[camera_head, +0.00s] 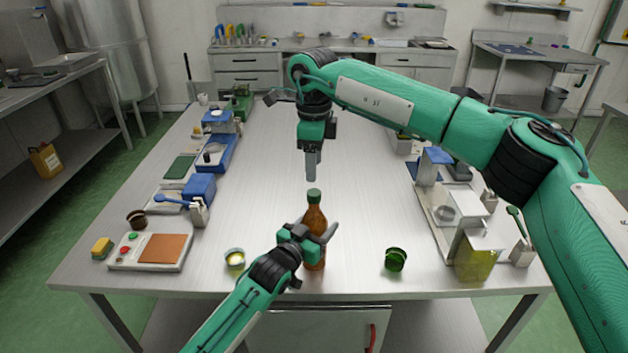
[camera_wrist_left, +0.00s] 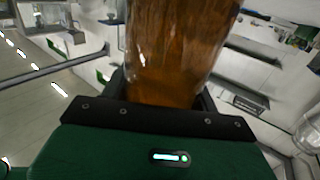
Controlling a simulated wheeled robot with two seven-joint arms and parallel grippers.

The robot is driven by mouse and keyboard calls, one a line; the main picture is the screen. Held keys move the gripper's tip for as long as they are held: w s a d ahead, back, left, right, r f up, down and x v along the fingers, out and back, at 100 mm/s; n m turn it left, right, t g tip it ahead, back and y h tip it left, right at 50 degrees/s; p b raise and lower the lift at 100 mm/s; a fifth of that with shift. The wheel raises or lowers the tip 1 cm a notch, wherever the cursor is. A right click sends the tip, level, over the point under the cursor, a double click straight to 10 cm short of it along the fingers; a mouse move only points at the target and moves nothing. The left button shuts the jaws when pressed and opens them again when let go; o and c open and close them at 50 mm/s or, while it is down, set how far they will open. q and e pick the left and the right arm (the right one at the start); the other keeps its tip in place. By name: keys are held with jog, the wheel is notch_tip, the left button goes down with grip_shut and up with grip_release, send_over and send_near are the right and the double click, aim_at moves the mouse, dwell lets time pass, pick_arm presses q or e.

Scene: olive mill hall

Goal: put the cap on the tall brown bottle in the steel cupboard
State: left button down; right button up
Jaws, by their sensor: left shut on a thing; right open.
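The tall brown bottle (camera_head: 314,220) stands upright near the table's front edge, with a green cap (camera_head: 314,195) on its top. My left gripper (camera_head: 316,236) is shut around the bottle's body; in the left wrist view the brown glass (camera_wrist_left: 175,50) fills the space between the fingers. I cannot tell whether its base touches the table. My right gripper (camera_head: 311,178) is open and empty, pointing down just above the cap, apart from it. The steel cupboard (camera_head: 305,330) is under the table front, with a red handle (camera_head: 372,337); its door looks shut.
A green round cup-like piece (camera_head: 396,260) lies right of the bottle, and a small jar (camera_head: 235,259) stands left. Blue devices and a control box (camera_head: 125,252) line the table's left side. A stand with a yellow-green container (camera_head: 478,260) is at right. The table's middle is clear.

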jog(key=shift+r, duration=2.25)
pick_arm(q)
jog(key=shift+c, duration=1.5)
grip_release()
jog(key=b+v, duration=0.1)
jog(key=v, duration=1.3)
pick_arm(e)
jog(key=shift+f, duration=0.55)
pick_arm(q)
jog(key=shift+w, duration=0.1)
